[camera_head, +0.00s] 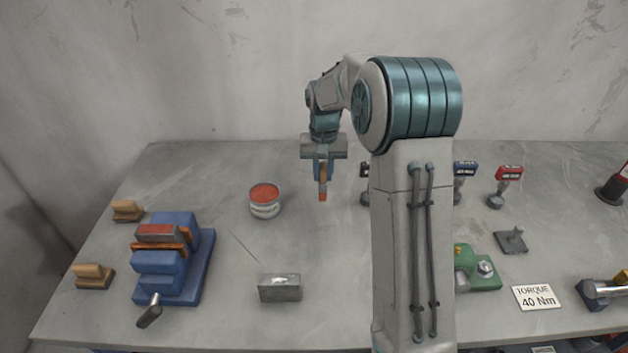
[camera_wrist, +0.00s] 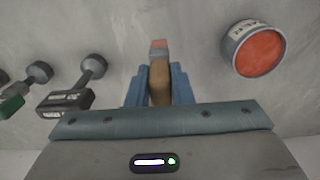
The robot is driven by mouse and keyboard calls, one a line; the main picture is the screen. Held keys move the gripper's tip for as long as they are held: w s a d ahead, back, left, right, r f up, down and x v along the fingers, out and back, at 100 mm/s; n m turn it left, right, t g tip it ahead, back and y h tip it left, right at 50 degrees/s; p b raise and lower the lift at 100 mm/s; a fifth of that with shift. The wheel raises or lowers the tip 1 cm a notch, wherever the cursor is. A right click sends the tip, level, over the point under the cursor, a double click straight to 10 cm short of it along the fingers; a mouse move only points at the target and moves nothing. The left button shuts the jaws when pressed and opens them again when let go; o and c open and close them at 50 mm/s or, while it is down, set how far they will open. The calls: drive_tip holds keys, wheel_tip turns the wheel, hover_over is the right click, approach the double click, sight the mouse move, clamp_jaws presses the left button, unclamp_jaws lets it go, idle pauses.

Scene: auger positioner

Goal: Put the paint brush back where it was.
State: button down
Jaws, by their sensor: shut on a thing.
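The paint brush (camera_head: 323,186) hangs from my gripper (camera_head: 321,172), wooden handle up and red-tipped end down, above the table behind its middle. In the wrist view the brush (camera_wrist: 160,80) sits between the two blue fingers (camera_wrist: 159,88), which are shut on its handle. The open can of red paint (camera_head: 265,200) stands to the left of the brush in the head view. The can (camera_wrist: 254,49) shows at the right in the wrist view, apart from the brush.
A grey metal block (camera_head: 280,288) lies in front of the can. Gauges (camera_head: 506,187), a green device (camera_head: 476,270) and a torque sign (camera_head: 537,297) are at the right.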

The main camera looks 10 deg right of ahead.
drive_tip(key=shift+w+a+f+p, duration=0.25)
drive_tip(key=shift+w+a+f, duration=0.1)
drive_tip(key=shift+f, duration=0.6)
drive_tip(key=shift+w+a+f+p, duration=0.3)
drive_tip(key=shift+w+f, duration=0.1)
drive_tip(key=shift+f, duration=0.5)
drive_tip(key=shift+w+a+f+p, duration=0.25)
drive_tip(key=shift+w+f, duration=0.1)
drive_tip(key=shift+f, duration=0.6)
drive_tip(key=shift+f, duration=0.1)
drive_tip(key=c, duration=1.3)
unclamp_jaws()
